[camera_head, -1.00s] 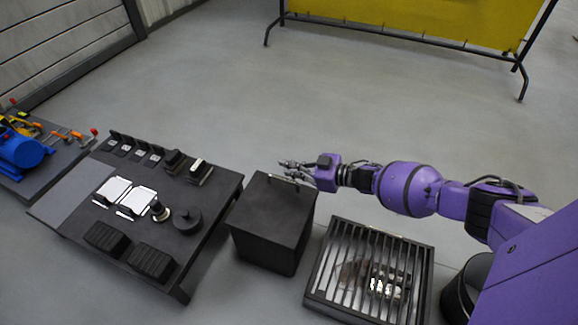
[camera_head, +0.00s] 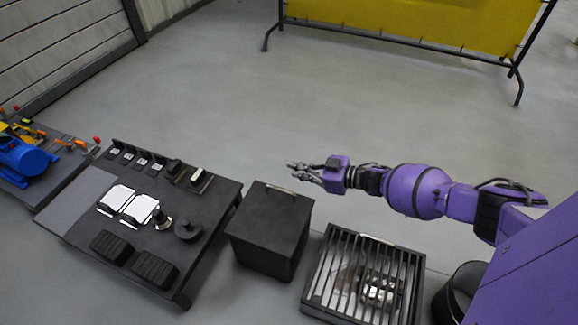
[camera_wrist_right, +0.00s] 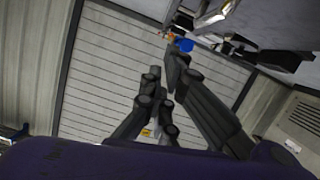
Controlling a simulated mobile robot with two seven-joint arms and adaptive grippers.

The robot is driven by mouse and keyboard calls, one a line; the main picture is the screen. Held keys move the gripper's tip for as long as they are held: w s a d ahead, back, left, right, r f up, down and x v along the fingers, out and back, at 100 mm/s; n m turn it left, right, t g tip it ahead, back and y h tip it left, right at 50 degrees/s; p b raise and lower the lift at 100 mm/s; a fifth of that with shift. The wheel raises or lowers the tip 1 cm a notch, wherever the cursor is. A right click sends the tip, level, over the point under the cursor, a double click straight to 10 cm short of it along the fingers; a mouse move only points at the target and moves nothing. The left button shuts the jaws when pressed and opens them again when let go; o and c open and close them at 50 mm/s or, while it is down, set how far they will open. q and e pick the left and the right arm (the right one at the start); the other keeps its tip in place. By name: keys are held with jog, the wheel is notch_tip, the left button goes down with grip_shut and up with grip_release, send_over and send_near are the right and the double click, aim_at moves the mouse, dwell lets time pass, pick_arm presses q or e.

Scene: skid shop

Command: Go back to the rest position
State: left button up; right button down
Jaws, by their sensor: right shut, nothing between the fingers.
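My right gripper (camera_head: 303,171) is at the end of the purple arm that comes in from the right in the head view. It is shut and empty, held above the far side of the black box (camera_head: 268,226) with a handle on its lid. In the right wrist view the dark fingers (camera_wrist_right: 163,95) come together with nothing between them, and a slatted wall shows behind. My left gripper is not in view.
A dark low table (camera_head: 213,222) with white cards, black blocks and knobs stands left of the box. A slatted grate (camera_head: 318,280) is at the right front. A blue motor (camera_head: 22,157) is at far left. A yellow banner (camera_head: 420,18) hangs at the back; the floor between is clear.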

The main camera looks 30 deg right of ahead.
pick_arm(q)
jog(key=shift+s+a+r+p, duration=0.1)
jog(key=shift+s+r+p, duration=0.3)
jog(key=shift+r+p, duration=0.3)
pick_arm(e)
jog(key=v, duration=0.7)
jog(key=shift+w, duration=0.15)
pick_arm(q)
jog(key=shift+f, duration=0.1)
pick_arm(e)
jog(key=shift+f, duration=0.1)
